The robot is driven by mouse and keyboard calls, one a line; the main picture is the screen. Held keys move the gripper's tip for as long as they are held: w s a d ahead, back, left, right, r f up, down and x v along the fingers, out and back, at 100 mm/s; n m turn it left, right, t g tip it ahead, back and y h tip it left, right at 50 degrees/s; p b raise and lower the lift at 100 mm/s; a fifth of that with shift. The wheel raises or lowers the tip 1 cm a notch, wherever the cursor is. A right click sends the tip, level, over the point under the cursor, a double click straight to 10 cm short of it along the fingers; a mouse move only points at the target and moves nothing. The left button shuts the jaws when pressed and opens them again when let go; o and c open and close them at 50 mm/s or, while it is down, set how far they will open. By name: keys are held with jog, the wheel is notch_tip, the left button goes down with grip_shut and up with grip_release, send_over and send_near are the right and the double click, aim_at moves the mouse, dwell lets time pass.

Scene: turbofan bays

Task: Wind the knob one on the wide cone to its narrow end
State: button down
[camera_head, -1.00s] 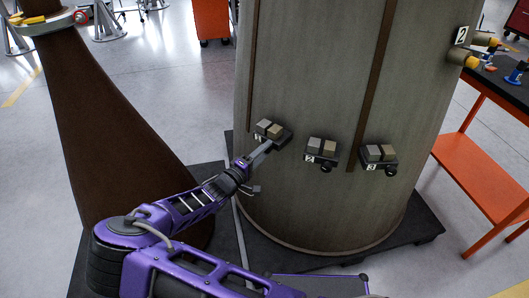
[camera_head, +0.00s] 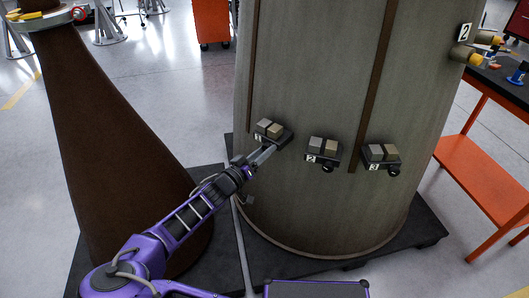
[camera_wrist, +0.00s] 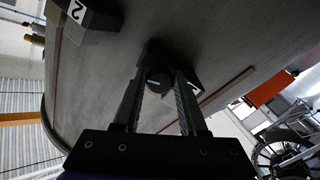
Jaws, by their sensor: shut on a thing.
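The wide cone (camera_head: 310,95) is a large grey-brown body standing upright on a dark base. On its lower front is the box marked 1 (camera_head: 288,137), with a grey and a tan block on top. My gripper (camera_head: 268,152) reaches this box from the lower left and hides its knob in the head view. In the wrist view, knob one (camera_wrist: 158,81) is dark and round with a pale mark on its face. It sits between the two fingers of my gripper (camera_wrist: 162,88), which is shut on it.
Boxes marked 2 (camera_head: 322,150) and 3 (camera_head: 381,157) sit to the right on the same cone, with dark knobs below. A brown narrow cone (camera_head: 110,150) stands left, close to my arm. An orange-framed bench (camera_head: 480,165) stands right.

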jog(key=shift+m, duration=1.6)
jog(key=shift+c, duration=2.3)
grip_release()
jog(key=v, duration=1.7)
jog(key=shift+s+a+p, duration=0.15)
jog(key=shift+s+p, duration=0.05)
jog(key=shift+p, duration=0.2)
